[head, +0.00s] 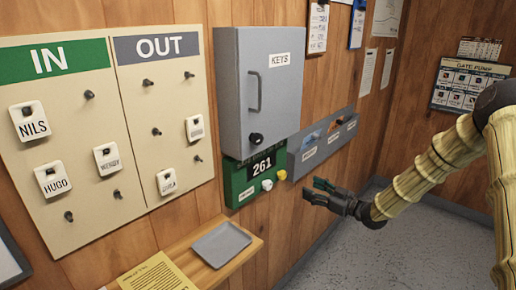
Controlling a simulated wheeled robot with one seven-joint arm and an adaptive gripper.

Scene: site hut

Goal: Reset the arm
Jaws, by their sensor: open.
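My gripper (318,192) is at the right of centre in the head view. It points left toward the wooden wall, with its fingers apart and nothing seen between them. It is in front of and a little below the wall-mounted file holder (300,166), and to the right of the green counter box (240,188) reading 261. I cannot tell how far it is from the wall. My arm, in a yellowish ribbed sleeve, rises from the gripper to the upper right and bends down along the right edge.
An IN/OUT board (135,190) with name tags on pegs hangs at left. A closed grey KEYS cabinet (270,95) juts out above the counter. Below, a wooden shelf (248,256) holds a grey tray (221,236) and a yellow paper (158,275). Floor (400,240) looks clear at right.

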